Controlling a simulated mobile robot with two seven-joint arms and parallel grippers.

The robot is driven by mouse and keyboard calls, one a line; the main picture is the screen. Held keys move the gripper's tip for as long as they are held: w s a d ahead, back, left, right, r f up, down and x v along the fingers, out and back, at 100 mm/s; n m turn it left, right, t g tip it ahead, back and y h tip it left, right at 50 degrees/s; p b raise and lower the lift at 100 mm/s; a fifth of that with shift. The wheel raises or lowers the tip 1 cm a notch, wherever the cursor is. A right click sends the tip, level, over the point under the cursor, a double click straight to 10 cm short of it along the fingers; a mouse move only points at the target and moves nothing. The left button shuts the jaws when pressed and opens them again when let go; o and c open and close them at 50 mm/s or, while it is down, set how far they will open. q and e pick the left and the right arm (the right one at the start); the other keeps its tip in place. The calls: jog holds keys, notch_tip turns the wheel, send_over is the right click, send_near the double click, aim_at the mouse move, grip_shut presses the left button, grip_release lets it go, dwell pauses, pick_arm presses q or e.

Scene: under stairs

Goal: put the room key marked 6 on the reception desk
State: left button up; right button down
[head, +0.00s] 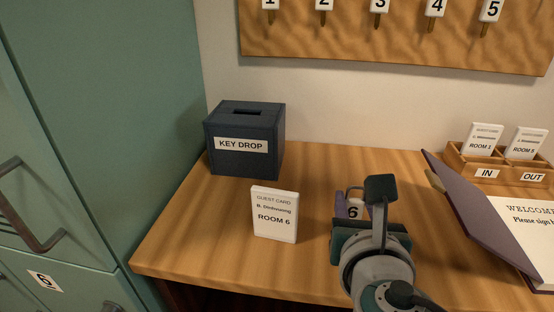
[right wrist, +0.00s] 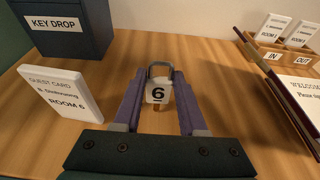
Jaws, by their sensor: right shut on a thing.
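The room key marked 6 has a white tag (head: 353,212) with a grey loop on top and a brassy part below. It also shows upright between the fingertips in the right wrist view (right wrist: 158,92). My right gripper (head: 351,203) has purple fingers and is shut on this key over the wooden reception desk (head: 195,235). I cannot tell whether the key touches the desk top. My own wrist hides part of the gripper in the head view. My left gripper is not in view.
A white Room 6 guest card (head: 275,214) stands left of the gripper. Behind it is a dark blue key drop box (head: 245,138). An open guest book (head: 487,215) and an IN/OUT card tray (head: 500,169) are at right. A key board (head: 400,45) hangs above. Green cabinets (head: 100,110) stand left.

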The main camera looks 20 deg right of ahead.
jog(key=shift+f, duration=0.35)
jog(key=shift+f, duration=0.15)
jog(key=shift+c, duration=2.3)
grip_release()
